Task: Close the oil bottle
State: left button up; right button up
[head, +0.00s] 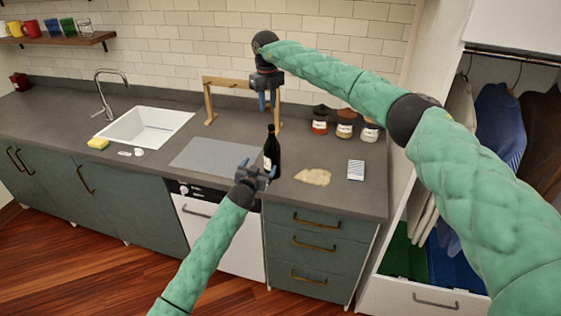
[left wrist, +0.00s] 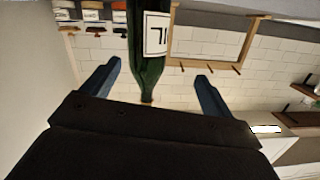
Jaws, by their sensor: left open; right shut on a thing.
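The oil bottle (head: 267,158) is dark green glass with a pale label, standing upright near the counter's front edge. My left gripper (head: 257,170) is open in front of its lower part. In the left wrist view, which looks upside down, the bottle (left wrist: 147,75) shows between the spread fingers (left wrist: 160,78); I see no finger touching it. My right gripper (head: 267,102) points down above and slightly behind the bottle's top in the picture. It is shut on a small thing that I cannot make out. I cannot tell whether a stopper is in the bottle's mouth.
A wooden frame (head: 208,103) stands behind the right gripper. Several jars (head: 344,126) stand at the back right. A beige cloth-like patch (head: 313,177) and a striped packet (head: 355,169) lie right of the bottle. A grey mat (head: 200,155) and the sink (head: 148,125) are left.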

aim_at(273, 143)
jog(key=shift+w+d+m, duration=0.35)
jog(key=shift+d+m, duration=0.25)
jog(key=shift+d, duration=0.1)
jog(key=shift+m, duration=0.4)
jog(key=shift+a+m, duration=0.2)
jog(key=shift+m, duration=0.4)
pick_arm(q)
jog(key=shift+s+d+r+n+t+h, duration=0.1)
jog(key=shift+d+r+n+t+h, duration=0.25)
jog(key=shift+r, duration=0.3)
jog(key=shift+s+d+r+n+t+h, duration=0.1)
jog(key=shift+d+r+n+t+h, duration=0.05)
jog(key=shift+d+r+h, duration=0.4)
pick_arm(e)
jog(key=shift+d+f+m, duration=0.1)
jog(key=shift+d+m, duration=0.05)
jog(key=shift+m, duration=0.15)
pick_arm(q)
jog(key=shift+a, duration=0.1)
jog(key=shift+w, duration=0.1)
jog(key=x, duration=1.1)
jog(key=shift+w, duration=0.4)
